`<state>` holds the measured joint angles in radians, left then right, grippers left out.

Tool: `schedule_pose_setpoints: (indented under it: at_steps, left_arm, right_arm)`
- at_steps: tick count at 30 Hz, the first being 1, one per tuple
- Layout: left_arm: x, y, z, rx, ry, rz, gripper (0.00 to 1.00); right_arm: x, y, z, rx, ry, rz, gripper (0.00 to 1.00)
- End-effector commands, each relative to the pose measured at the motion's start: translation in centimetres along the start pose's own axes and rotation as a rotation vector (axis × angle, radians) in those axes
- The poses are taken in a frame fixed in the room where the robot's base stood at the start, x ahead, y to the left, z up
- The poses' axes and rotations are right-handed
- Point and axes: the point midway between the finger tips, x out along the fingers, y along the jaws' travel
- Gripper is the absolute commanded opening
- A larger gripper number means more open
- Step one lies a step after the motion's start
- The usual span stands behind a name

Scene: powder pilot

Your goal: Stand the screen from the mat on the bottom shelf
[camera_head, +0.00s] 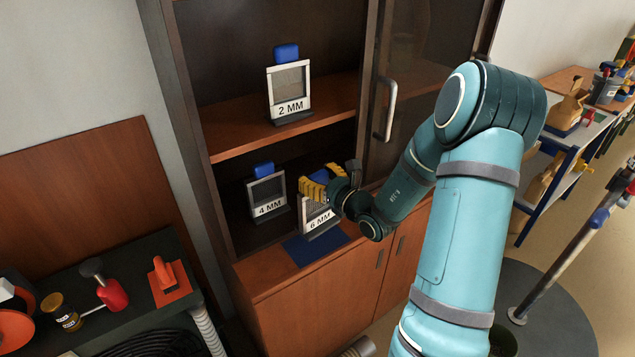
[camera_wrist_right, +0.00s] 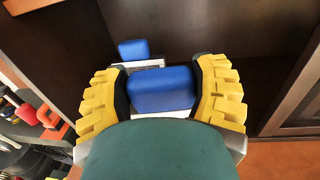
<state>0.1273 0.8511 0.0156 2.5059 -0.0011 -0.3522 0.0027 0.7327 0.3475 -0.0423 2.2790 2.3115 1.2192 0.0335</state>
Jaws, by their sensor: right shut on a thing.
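The 6 MM screen (camera_head: 318,212), a pale-framed mesh plate, is upright at the bottom shelf, by the back of the blue mat (camera_head: 305,252). I cannot tell whether its foot touches the surface below. My right gripper (camera_head: 318,184) is shut on its top. In the right wrist view, the yellow fingers (camera_wrist_right: 162,90) close on both sides of its blue handle (camera_wrist_right: 160,89). The bottom shelf (camera_head: 243,236) also holds the 4 MM screen (camera_head: 268,193), upright to the left of the held one. Its blue handle (camera_wrist_right: 133,48) shows in the wrist view. My left gripper is not in view.
The 2 MM screen (camera_head: 290,93) stands on the upper shelf (camera_head: 235,133). A glass door (camera_head: 425,50) with a pale handle covers the cabinet's right side. A dark bench (camera_head: 135,262) with red tools stands at left. Bare shelf shows around the 4 MM screen.

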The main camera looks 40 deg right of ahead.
Motion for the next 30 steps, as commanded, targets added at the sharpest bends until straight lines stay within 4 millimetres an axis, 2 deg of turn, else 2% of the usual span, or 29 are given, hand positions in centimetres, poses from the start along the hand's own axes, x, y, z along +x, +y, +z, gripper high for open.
schedule_pose_setpoints:
  at_steps: [30]
  left_arm:
    - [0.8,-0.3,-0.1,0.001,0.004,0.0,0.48]
  right_arm:
    - [8.4,-7.0,-0.6,-0.002,-0.003,0.001,0.2]
